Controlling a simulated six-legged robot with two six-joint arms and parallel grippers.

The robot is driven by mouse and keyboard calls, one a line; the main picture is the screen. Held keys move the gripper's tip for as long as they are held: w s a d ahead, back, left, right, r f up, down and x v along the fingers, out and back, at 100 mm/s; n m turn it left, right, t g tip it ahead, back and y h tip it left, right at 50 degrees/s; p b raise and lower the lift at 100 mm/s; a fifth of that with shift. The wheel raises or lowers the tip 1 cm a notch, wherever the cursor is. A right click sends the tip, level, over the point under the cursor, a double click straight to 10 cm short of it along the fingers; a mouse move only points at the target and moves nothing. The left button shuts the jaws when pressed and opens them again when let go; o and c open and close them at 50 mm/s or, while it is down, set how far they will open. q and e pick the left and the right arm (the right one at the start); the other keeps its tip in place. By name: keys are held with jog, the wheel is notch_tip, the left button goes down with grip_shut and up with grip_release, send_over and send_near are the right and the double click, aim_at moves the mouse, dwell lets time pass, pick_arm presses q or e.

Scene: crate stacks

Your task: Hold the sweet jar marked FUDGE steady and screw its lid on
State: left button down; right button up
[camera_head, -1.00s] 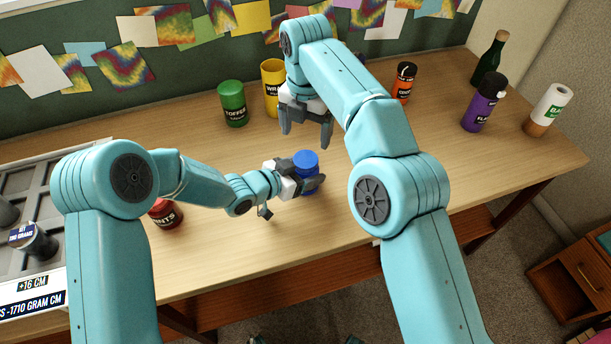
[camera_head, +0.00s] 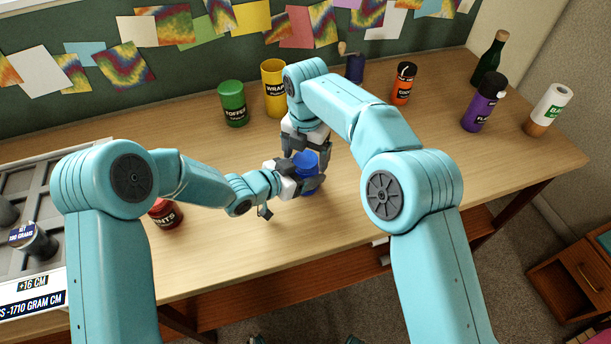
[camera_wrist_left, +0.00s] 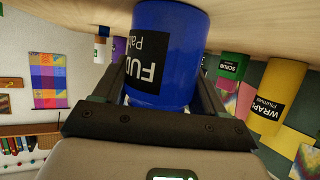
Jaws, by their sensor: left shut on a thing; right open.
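The blue FUDGE jar (camera_head: 307,187) stands upright on the table. In the left wrist view its label (camera_wrist_left: 148,62) reads upside down and is partly cut off. My left gripper (camera_head: 305,188) is shut on the jar's body, with its fingers on either side (camera_wrist_left: 152,100). A blue round top (camera_head: 305,160) shows at the jar's upper end; I cannot tell whether it is a separate lid or how it sits. My right gripper (camera_head: 306,155) is open, pointing down at the jar's top, its fingers close around it. Whether they touch it is unclear.
Green (camera_head: 233,103) and yellow (camera_head: 274,88) containers stand behind on the left; a dark blue one (camera_head: 355,68) and an orange one (camera_head: 403,84) stand behind on the right. A red jar (camera_head: 166,214) is left of my left gripper.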

jog(key=c, duration=1.1)
jog(key=m, duration=1.3)
jog(key=shift+f, duration=0.1)
jog(key=o, duration=1.2)
jog(key=shift+r, duration=2.35)
